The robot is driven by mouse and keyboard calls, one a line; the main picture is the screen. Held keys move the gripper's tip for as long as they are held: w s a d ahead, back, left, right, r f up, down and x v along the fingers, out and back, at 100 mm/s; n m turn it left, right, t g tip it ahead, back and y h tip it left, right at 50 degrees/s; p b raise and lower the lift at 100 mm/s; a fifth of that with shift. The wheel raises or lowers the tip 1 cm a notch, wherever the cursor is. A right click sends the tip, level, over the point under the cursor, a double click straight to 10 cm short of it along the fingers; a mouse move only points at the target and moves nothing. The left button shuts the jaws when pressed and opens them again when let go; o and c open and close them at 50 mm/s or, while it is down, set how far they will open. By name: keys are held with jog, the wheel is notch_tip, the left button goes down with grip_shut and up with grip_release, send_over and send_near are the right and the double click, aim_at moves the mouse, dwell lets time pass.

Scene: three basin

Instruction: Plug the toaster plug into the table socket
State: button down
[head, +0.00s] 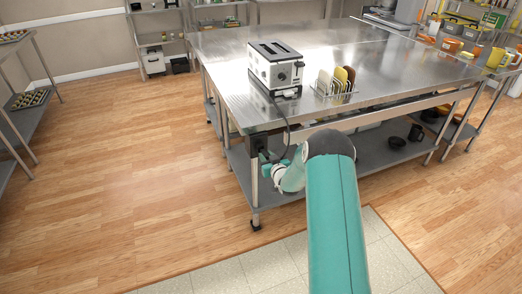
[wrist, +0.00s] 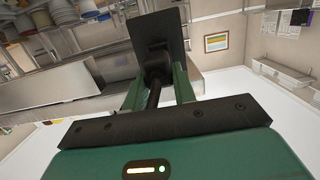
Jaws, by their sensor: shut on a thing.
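The silver toaster (head: 273,68) stands on the steel table (head: 225,62) near its front left corner. Its black cord (head: 286,122) runs over the front edge and hangs toward my gripper. The table socket (head: 256,145) is a dark box under the table's front left corner. It shows in the wrist view as a dark flat plate (wrist: 170,28). My gripper (head: 270,170) is just below and right of the socket. In the wrist view its green fingers (wrist: 158,88) are shut on the black plug (wrist: 157,62), whose head is against the plate. I cannot tell how deep it sits.
A rack with colored plates (head: 337,82) stands right of the toaster. The table's lower shelf (head: 375,155) holds dark bowls, and a table leg (head: 254,185) is close to my gripper. The wooden floor at left is clear.

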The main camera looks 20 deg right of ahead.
aim_at(264, 152)
jog(key=shift+w, duration=0.15)
jog(key=shift+w, duration=1.25)
jog(key=shift+w, duration=0.1)
jog(key=c, duration=1.1)
grip_release()
jog(key=shift+o, duration=0.2)
jog(key=s+r, duration=0.2)
jog(key=s, duration=1.1)
jog(key=shift+s+d, duration=0.2)
jog(key=shift+s, duration=0.15)
